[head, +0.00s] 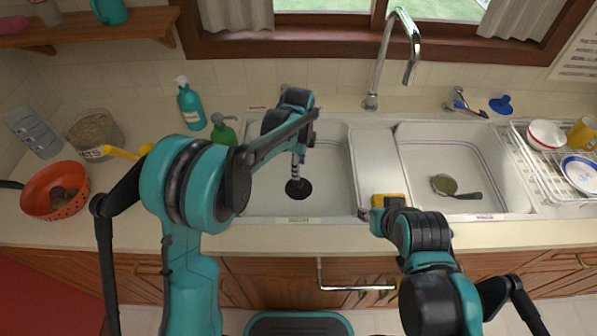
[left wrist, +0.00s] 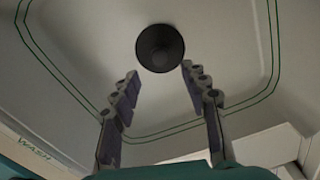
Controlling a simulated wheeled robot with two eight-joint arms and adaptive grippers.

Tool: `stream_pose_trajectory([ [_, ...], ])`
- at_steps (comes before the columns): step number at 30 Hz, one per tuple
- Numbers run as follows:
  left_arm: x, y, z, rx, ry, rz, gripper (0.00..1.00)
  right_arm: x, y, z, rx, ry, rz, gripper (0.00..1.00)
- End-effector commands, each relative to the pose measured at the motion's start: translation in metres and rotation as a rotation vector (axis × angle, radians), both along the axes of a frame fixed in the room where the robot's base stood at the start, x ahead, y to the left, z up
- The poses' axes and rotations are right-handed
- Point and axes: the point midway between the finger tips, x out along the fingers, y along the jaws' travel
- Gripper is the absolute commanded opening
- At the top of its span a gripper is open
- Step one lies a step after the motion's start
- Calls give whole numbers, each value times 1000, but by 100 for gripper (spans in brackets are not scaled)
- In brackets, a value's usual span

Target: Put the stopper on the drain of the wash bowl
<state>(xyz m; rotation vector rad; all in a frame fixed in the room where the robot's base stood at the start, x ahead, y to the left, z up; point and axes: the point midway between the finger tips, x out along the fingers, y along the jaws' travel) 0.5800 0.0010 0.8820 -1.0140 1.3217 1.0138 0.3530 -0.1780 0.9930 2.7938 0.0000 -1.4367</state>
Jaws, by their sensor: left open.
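The wash bowl (head: 335,200) is the left sink bowl; its floor, with a green outline, also shows in the left wrist view (left wrist: 75,50). A round black disc with a raised-looking centre, apparently the stopper (head: 299,189), lies flat on the bowl floor and shows in the left wrist view (left wrist: 160,48). No drain opening shows around it. My left gripper (head: 297,178) points down into the bowl, open and empty, its fingers (left wrist: 160,80) apart just short of the disc. My right gripper (head: 364,214) is by the front of the sink divider; its fingers are too small to judge.
A yellow block (head: 388,200) is by my right gripper. The right bowl (head: 425,150) holds a ladle-like utensil (head: 445,184). A tall faucet (head: 372,100) stands behind the divider. A green bottle (head: 223,130) stands left of the wash bowl, and a dish rack (head: 550,165) is at the right.

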Motion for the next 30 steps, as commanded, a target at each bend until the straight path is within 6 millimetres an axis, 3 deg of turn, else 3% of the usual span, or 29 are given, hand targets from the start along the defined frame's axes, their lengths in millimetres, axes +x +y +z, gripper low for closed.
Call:
stream_pose_trajectory([
  [4,0,0,23,0,0,0,45,0,0,9,0,0,0,40],
  [12,-1,1,31,-1,-2,5,45,0,0,10,0,0,0,40],
  [17,-12,18,54,-15,-40,128,45,0,0,10,0,0,0,40],
  [24,-70,80,117,-107,-189,627,45,0,0,10,0,0,0,40],
  [30,-133,126,142,-241,-305,1075,45,0,0,10,0,0,0,40],
])
